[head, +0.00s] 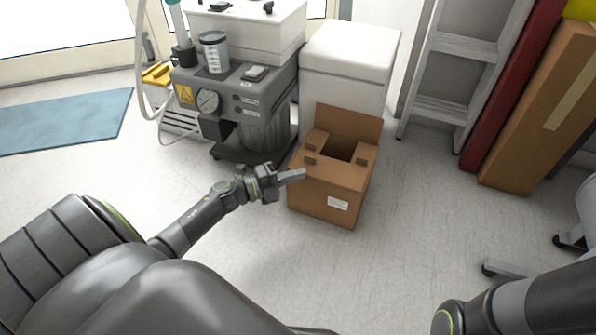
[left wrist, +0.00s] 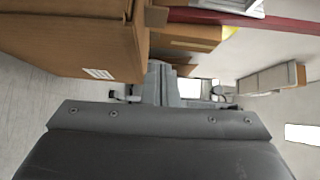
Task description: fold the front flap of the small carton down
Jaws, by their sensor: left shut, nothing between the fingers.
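The small carton (head: 322,198) is a brown cardboard box with a white label on its front, standing on the floor. Its back flap (head: 350,122) stands up. The side flaps lean inward, with a dark opening between them. The front flap (head: 335,173) appears to lie inward across the front of the top; its exact angle is hard to tell. My left gripper (head: 302,175) is shut and empty, its tips at the carton's left front upper edge; touching or apart cannot be told. In the left wrist view the carton (left wrist: 65,45) fills the upper left, beside the gripper fingers (left wrist: 160,80).
A grey compressor unit (head: 245,105) with a gauge and hose stands behind left. A white cabinet (head: 345,60) is behind the carton. A stepladder (head: 440,110) and a tall cardboard box (head: 545,110) stand at the right. The floor in front of the carton is clear.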

